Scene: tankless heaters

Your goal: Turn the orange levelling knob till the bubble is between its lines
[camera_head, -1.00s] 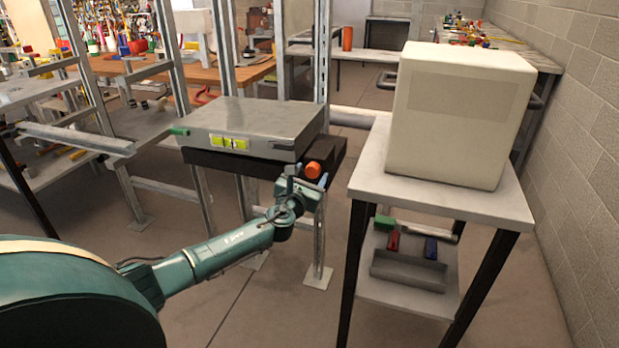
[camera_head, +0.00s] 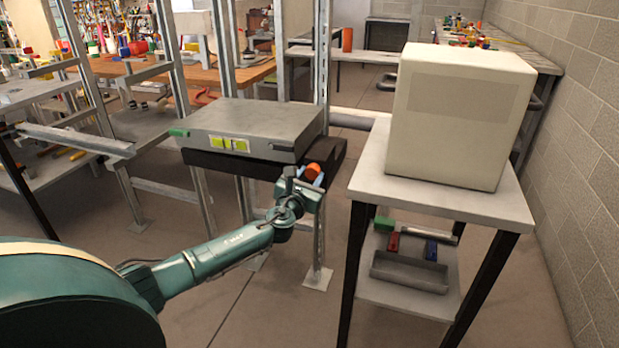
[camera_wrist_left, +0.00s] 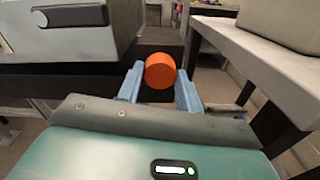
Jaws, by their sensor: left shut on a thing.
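The orange levelling knob (camera_head: 312,171) sits at the right front corner of the black base (camera_head: 240,168) under the grey metal unit (camera_head: 255,130). The level vial (camera_head: 229,144), yellow-green with dark marks, is on the unit's front face. The bubble is too small to place surely against its lines. My left gripper (camera_head: 305,182) reaches up to the knob from the front. In the left wrist view the knob (camera_wrist_left: 160,71) sits between the two blue fingers, which are shut on it. My right gripper is not in view.
A cream box (camera_head: 455,115) stands on a grey side table (camera_head: 440,195) just right of the knob, with a narrow gap between. A tray (camera_head: 409,271) and small tools lie on its lower shelf. Metal posts (camera_head: 322,60) rise behind the unit.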

